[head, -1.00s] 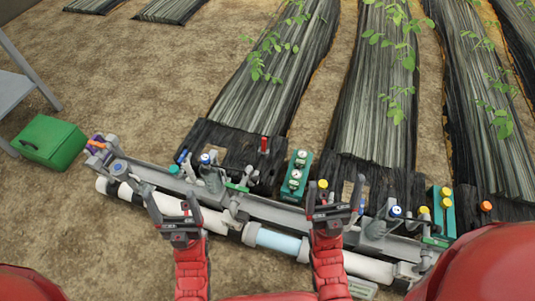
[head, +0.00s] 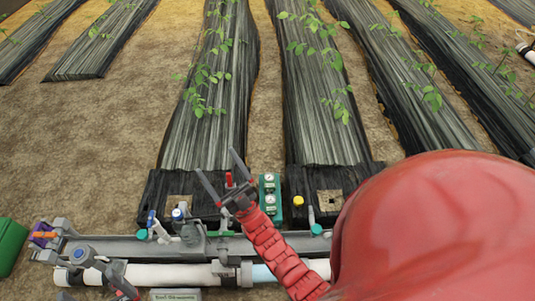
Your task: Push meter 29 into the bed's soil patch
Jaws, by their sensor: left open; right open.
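No number 29 is legible, so I cannot tell which item is the meter. A thin red-topped item (head: 229,180) stands at the front end of the middle-left bed, partly hidden by my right gripper (head: 218,164). That gripper is open, its fingers pointing up and away; I cannot tell whether the red item is between them or behind. A tan soil patch (head: 180,208) shows in the black front end of that bed, left of the gripper. Another soil patch (head: 330,200) is in the bed to the right. My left gripper (head: 92,283) is open low at the left, partly cut off.
A grey rail with a white pipe (head: 165,274) crosses the front, carrying valves and a blue-capped fitting (head: 79,254). A green unit with gauges (head: 270,198) stands between the beds. A green box (head: 10,245) is at far left. My red body covers the lower right.

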